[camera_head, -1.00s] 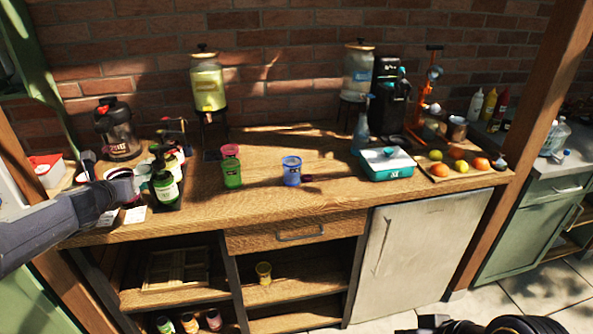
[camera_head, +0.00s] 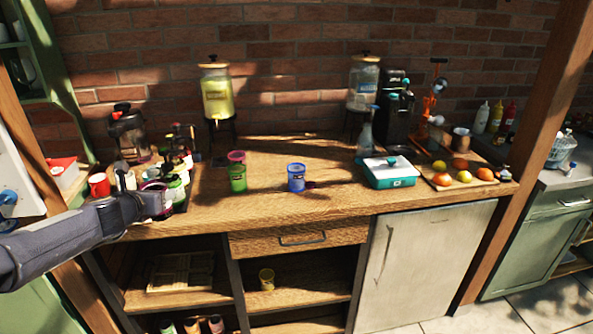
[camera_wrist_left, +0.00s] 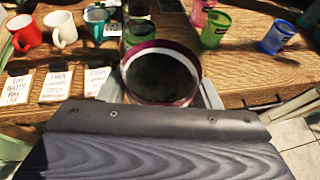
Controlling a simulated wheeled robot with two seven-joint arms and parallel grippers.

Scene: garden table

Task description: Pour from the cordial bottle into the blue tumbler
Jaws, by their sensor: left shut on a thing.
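The blue tumbler (camera_head: 296,179) stands upright on the wooden counter near its middle. It also shows at the upper right of the left wrist view (camera_wrist_left: 276,38). My left gripper (camera_head: 160,200) is at the counter's front left, well left of the tumbler. It is shut on a round, maroon-rimmed thing (camera_wrist_left: 163,78) with a dark middle. Its label and most of its side are hidden, so I cannot tell for sure that it is the cordial bottle. Several bottles, one with a green label (camera_head: 177,190), stand right beside and behind it. My right gripper is not in view.
A red mug (camera_head: 98,185) is at left. A teal box (camera_head: 390,174) stands at right. Counter in front of the tumblers is clear.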

